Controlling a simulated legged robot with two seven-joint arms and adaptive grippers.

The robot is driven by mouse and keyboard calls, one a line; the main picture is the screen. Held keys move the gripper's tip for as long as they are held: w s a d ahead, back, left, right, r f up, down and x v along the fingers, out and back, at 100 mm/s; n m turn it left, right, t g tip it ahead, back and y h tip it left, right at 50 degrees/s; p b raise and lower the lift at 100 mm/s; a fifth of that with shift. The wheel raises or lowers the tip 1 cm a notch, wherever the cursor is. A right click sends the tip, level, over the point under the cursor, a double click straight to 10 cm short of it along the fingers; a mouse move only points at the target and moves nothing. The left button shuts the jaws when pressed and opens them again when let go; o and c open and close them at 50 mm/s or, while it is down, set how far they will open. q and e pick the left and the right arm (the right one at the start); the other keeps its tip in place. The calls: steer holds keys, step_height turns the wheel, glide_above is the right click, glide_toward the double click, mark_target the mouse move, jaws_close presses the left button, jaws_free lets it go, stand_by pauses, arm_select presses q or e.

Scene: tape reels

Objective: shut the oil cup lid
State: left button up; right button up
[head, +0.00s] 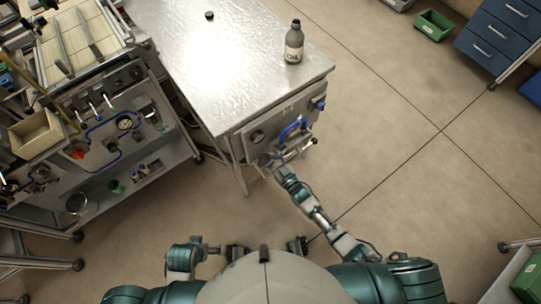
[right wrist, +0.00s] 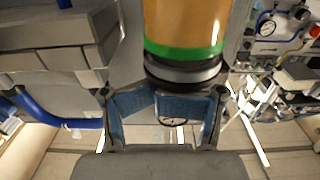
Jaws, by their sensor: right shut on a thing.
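The oil cup (right wrist: 185,35) fills the upper middle of the right wrist view. It is an amber cylinder with a green band and a grey and black end towards my gripper. My right gripper (right wrist: 160,105) has its blue-padded fingers close together just below that dark end. They are shut on a thin part there, which looks like the lid; the pads hide most of it. In the head view my right gripper (head: 284,172) is at the cabinet's front, beside a small round grey thing (head: 265,160). My left arm (head: 185,257) is folded low; its fingers are not clear.
A metal-topped cabinet (head: 215,60) carries a grey oil bottle (head: 294,45) and a small black cap (head: 209,15). A cluttered workstation (head: 110,140) stands left.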

arm_select(q)
steer(key=shift+w+f, duration=0.15)
steer(key=shift+w, duration=0.2)
arm_select(e)
steer(key=shift+s+a+f, duration=0.4)
steer(key=shift+s+a, duration=0.05)
steer(key=shift+a, duration=0.2)
steer(key=o, duration=0.7)
arm_select(q)
steer(key=shift+a, duration=0.15)
arm_select(e)
steer(key=shift+a, duration=0.1)
arm_select(q)
steer(key=shift+a+f, duration=0.1)
steer(key=shift+a, duration=0.1)
arm_select(e)
steer(key=shift+w+r, duration=0.1)
steer(key=shift+r, duration=0.05)
arm_select(q)
steer(key=shift+d, duration=0.1)
arm_select(e)
steer(key=v, duration=1.2)
steer(key=shift+w+d, duration=0.2)
steer(key=shift+d, duration=0.2)
